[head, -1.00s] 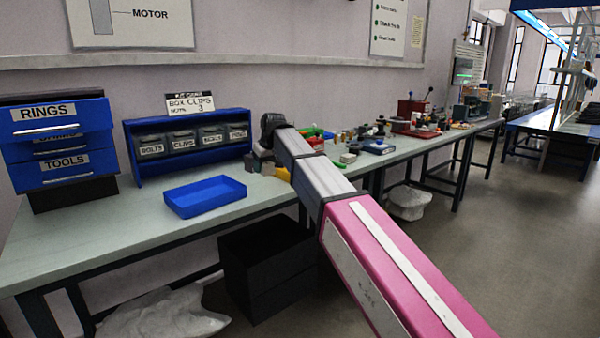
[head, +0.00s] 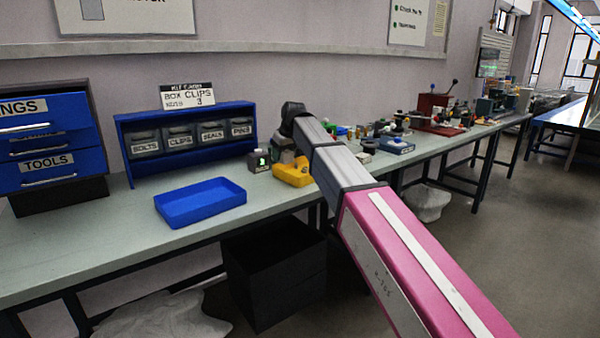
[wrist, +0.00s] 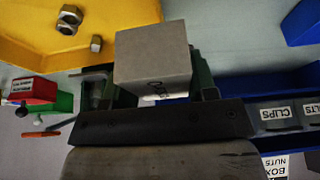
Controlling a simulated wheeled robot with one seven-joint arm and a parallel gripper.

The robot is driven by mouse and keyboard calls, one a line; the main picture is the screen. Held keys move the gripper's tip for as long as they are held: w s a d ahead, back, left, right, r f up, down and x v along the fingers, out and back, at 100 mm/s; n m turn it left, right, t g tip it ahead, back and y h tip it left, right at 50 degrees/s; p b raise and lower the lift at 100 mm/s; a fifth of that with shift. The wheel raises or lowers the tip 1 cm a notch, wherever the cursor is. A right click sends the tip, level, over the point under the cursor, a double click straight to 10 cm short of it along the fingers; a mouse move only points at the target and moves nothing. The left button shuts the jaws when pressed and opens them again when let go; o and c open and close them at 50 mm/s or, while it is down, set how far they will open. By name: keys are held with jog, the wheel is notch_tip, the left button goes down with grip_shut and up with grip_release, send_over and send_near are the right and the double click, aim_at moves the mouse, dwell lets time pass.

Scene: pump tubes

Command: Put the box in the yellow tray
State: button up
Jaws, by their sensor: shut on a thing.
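The box (wrist: 152,58) is a plain grey-brown block with dark lettering on one side, seen in the wrist view. My gripper (wrist: 158,88) is shut on it, a finger on each side. In the head view my own arm largely hides the gripper and I cannot make out the box clearly. The yellow tray (head: 293,173) stands on the bench beside my arm's end. In the wrist view the yellow tray (wrist: 100,12) fills the upper left, with metal nuts (wrist: 70,18) in it. The box overlaps the tray's edge in that view; I cannot tell its height above it.
A blue tray (head: 201,203) lies on the bench to the left. Behind it stands a blue rack (head: 186,140) of labelled bins. A small dark device with a green display (head: 259,160) stands left of the yellow tray. Bench clutter (head: 392,142) lies to the right.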

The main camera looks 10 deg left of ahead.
jog(key=d+f, duration=0.1)
jog(key=w+d+f, duration=0.1)
jog(key=d, duration=0.1)
jog(key=w+d+f, duration=0.1)
jog(key=d, duration=0.1)
jog(key=shift+d+f, duration=0.2)
jog(key=shift+f, duration=2.05)
jog(key=shift+f, duration=0.1)
jog(key=o, duration=1)
jog(key=v, duration=1.2)
